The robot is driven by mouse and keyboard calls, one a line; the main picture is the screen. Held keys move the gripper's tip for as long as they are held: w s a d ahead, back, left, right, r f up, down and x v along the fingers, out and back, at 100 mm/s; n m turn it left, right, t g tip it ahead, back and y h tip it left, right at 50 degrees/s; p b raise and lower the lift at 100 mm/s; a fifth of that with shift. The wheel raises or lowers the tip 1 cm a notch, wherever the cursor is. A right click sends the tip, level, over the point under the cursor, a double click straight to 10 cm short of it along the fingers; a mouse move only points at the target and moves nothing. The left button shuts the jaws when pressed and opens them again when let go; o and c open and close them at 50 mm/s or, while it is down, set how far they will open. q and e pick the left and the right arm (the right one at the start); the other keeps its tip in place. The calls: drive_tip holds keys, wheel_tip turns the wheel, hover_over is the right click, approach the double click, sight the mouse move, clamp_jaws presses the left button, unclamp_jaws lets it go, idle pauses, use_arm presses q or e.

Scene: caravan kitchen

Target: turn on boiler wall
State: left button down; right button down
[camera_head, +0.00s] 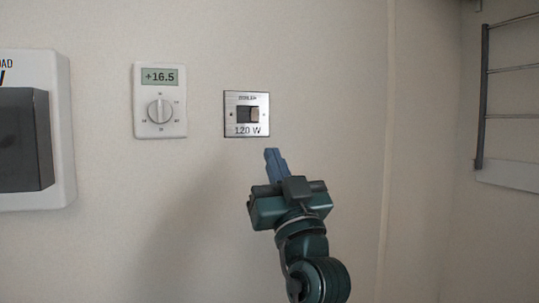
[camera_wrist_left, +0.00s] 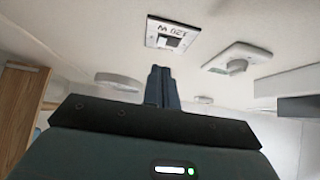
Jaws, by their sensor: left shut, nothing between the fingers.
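The boiler wall switch (camera_head: 246,114) is a square metal plate on the wall with a small rocker at its middle and "120 W" lettered below. The rocker's right half looks lighter than its dark left half. The switch also shows in the left wrist view (camera_wrist_left: 172,34), upside down, beyond the fingertips. My left gripper (camera_head: 271,153) is shut and empty, with its fingertips a little below and right of the plate in the head view. In the left wrist view the closed fingers (camera_wrist_left: 158,72) point up toward the plate. They look apart from it. My right gripper is not in view.
A white thermostat (camera_head: 160,112) with a dial and a "+16.5" display is left of the switch. A white box with a dark cover (camera_head: 24,139) is at the far left. A metal rack (camera_head: 485,95) hangs at the right.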

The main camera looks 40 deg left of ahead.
use_arm(q)
drive_tip(key=b+v, duration=0.1)
drive_tip(key=v, duration=0.3)
drive_tip(key=shift+a+f, duration=0.15)
drive_tip(key=shift+f, duration=0.05)
idle(0.4)
